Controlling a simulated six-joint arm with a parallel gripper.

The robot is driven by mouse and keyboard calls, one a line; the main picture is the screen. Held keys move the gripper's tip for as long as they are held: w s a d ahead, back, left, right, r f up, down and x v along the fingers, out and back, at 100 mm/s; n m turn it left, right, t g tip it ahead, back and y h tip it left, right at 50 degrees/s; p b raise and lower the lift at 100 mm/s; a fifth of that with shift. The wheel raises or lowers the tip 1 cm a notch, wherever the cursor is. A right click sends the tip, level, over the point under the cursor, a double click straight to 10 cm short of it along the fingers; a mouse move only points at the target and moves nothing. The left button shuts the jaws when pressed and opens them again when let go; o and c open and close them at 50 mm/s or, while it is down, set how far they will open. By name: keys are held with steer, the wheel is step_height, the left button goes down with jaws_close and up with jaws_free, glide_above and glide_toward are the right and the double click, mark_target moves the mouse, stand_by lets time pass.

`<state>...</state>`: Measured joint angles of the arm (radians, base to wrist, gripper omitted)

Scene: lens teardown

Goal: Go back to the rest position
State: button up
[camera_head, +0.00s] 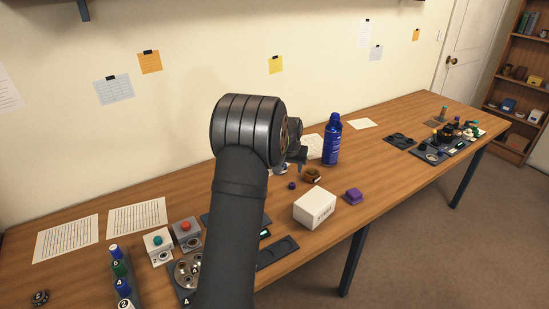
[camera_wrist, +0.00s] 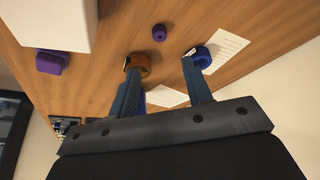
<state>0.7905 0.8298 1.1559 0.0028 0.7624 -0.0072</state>
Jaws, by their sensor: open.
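My gripper (camera_head: 300,163) is over the back middle of the wooden table, mostly hidden behind my arm in the head view. In the wrist view its two fingers (camera_wrist: 160,70) stand apart with nothing held between them. Past one fingertip lies a brown ring-like piece (camera_wrist: 138,64), also in the head view (camera_head: 312,176). Past the other is a round blue piece with a white patch (camera_wrist: 203,57). A small dark purple cap (camera_wrist: 159,33) lies on the table between and beyond them. Whether the fingertips touch anything, I cannot tell.
A blue bottle (camera_head: 332,145) stands right of my gripper. A white box (camera_head: 314,208) and a purple block (camera_head: 353,196) lie nearer the front edge. Button boxes (camera_head: 158,243) and a vial rack (camera_head: 120,275) are at the left. Dark trays (camera_head: 400,141) are farther right.

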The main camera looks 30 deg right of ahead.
mark_target(292, 184)
steer(key=x, duration=1.2)
steer(key=shift+f, duration=0.3)
steer(key=shift+r, duration=1.4)
